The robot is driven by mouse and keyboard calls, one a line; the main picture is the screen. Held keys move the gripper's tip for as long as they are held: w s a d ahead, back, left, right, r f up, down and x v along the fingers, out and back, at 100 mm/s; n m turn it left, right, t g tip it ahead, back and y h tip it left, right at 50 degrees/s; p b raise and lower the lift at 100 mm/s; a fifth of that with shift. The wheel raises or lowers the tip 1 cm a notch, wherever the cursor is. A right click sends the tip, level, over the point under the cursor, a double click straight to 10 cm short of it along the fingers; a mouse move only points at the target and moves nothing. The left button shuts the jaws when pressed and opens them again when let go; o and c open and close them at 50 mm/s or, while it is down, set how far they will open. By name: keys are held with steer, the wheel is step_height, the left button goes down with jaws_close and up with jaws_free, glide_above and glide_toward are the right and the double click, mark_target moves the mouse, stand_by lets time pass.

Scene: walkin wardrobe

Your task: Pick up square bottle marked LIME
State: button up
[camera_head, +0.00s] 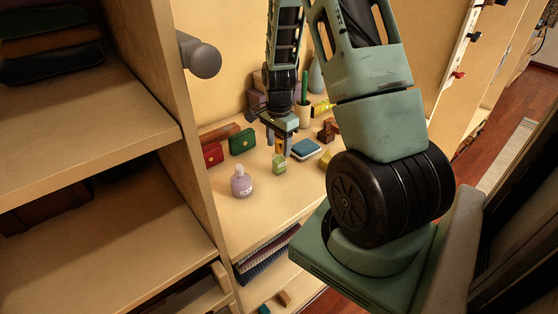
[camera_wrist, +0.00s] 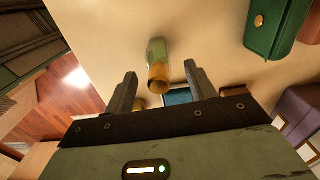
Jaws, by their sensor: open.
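A small square green bottle (camera_head: 279,164) stands upright on the wooden shelf; its label is too small to read. In the wrist view the green bottle (camera_wrist: 156,48) shows its amber cap towards me, between and beyond the fingertips. My gripper (camera_head: 278,142) is open and points down, just above the bottle in the head view. In the wrist view my gripper (camera_wrist: 160,72) has its two fingers spread apart with nothing held between them. I cannot tell whether the fingers reach down to the cap.
A round purple bottle (camera_head: 241,183) stands left in front. Red (camera_head: 212,153) and green (camera_head: 242,141) purses lie behind it. A blue box (camera_head: 305,149) lies right of the green bottle.

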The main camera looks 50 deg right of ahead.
mark_target(279, 151)
steer(key=shift+f+p, duration=0.45)
steer(key=shift+f, duration=1.3)
steer(key=shift+c, duration=0.3)
steer(key=c, duration=1.1)
steer(key=shift+r, duration=0.15)
